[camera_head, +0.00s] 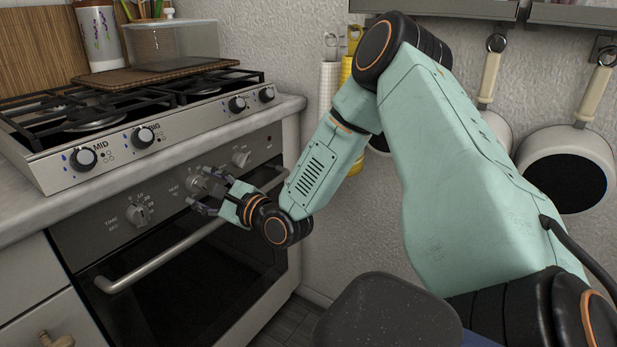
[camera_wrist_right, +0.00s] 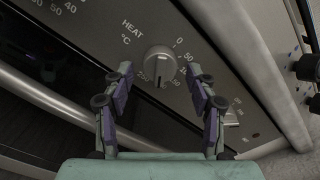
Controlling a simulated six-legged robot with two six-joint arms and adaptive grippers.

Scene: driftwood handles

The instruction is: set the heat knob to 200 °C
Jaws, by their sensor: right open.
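The heat knob (camera_wrist_right: 160,64) is a round, pale metal dial on the dark oven panel. The word HEAT and °C stand beside it in the right wrist view, with a ring of numbers around it. A dark line shows on the knob's lower part. My right gripper (camera_wrist_right: 160,70) is open, its fingertips on either side of the knob with gaps on both sides. In the head view my right gripper (camera_head: 205,192) is at the panel and partly hides the knob. My left gripper is not in view.
The oven door handle (camera_head: 160,262) runs just below. The gas hob (camera_head: 90,120) with its own knobs is above. Pans (camera_head: 565,165) hang on the right wall.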

